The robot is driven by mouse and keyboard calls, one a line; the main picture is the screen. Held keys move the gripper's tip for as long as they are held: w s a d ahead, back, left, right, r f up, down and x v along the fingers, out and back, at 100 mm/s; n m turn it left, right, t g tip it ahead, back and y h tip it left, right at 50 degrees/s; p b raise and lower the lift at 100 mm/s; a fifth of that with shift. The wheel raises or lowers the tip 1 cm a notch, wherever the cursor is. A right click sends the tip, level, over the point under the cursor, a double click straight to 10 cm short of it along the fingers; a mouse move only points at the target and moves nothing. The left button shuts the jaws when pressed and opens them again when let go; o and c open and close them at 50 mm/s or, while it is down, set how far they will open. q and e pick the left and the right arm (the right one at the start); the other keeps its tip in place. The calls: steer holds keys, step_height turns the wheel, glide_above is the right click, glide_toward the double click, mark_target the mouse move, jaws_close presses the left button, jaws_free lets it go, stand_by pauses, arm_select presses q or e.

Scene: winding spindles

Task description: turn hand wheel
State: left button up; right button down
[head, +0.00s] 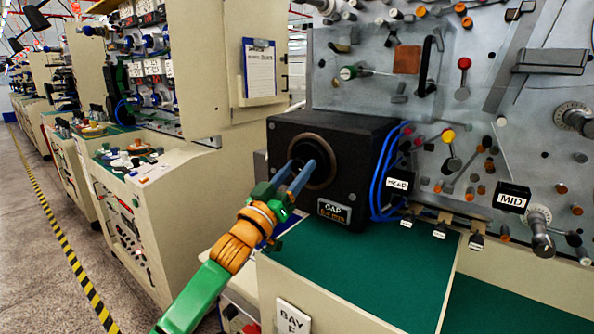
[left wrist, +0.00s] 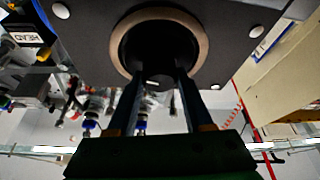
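A black box (head: 365,134) on the green bench top has a round opening with a bronze ring (head: 328,173), which also shows in the left wrist view (left wrist: 201,42). A dark round part, possibly the hand wheel, sits inside the ring; it is too dark to make out well. My left gripper (head: 308,163) reaches into the opening with its two blue fingers apart. In the left wrist view the fingertips (left wrist: 158,77) lie at either side of the dark part. Contact with it cannot be told. My right gripper is not in view.
A "GAP 0.4 mm" label (head: 334,212) is on the box front. Blue cables (head: 380,178) run along its right side. A grey panel (head: 480,110) with several knobs and levers stands behind. The green bench top (head: 365,262) is clear in front.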

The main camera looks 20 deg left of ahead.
arm_select(q)
jaws_close()
